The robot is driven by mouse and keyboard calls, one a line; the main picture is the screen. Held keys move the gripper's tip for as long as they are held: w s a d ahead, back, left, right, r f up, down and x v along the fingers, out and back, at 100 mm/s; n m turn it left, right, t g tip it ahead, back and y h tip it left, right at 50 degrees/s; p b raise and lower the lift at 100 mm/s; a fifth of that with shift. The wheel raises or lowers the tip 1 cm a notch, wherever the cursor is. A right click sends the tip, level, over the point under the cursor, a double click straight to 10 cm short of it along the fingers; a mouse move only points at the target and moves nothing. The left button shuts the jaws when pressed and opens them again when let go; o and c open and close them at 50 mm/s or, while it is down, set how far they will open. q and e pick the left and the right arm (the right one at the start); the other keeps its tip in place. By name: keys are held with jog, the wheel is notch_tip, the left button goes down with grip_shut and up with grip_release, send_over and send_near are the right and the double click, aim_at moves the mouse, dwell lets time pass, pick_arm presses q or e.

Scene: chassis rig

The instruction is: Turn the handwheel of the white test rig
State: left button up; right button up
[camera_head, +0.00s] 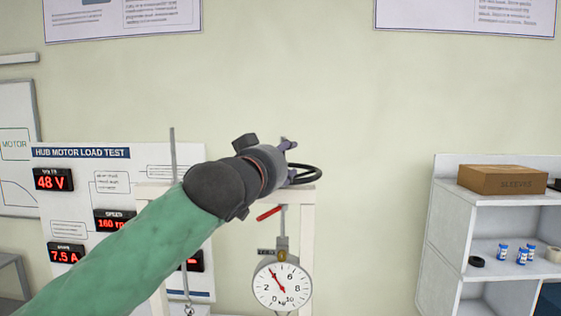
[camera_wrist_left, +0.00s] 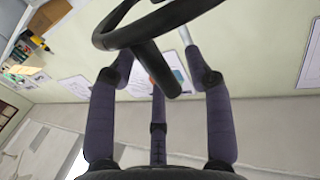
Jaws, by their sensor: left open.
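The handwheel is a black ring (camera_head: 308,172) on top of the white test rig (camera_head: 307,235). My left arm, in a green sleeve, reaches in front of the rig and hides part of the wheel. My left gripper (camera_head: 288,158) is at the wheel's left side, mostly hidden behind its own wrist. In the left wrist view the black wheel (camera_wrist_left: 165,22) crosses the top, and a dark stub (camera_wrist_left: 157,70) reaches down from it between the spread purple fingers of the left gripper (camera_wrist_left: 160,75). The fingers are open; I cannot tell whether they touch the wheel. My right gripper is not in view.
A round dial gauge (camera_head: 281,286) hangs in the rig, below a red pointer (camera_head: 269,213). A hub motor test panel (camera_head: 75,190) stands at left behind my arm. A white shelf (camera_head: 450,225) with a cardboard box (camera_head: 502,180) is at right. Bare wall lies between rig and shelf.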

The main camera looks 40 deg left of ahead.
pick_arm(q)
jog(key=shift+s, duration=0.1)
jog(key=v, duration=1.1)
jog(key=shift+s+d, duration=0.15)
jog(key=shift+s, duration=0.2)
dwell(0.4)
jog(key=shift+f, duration=0.1)
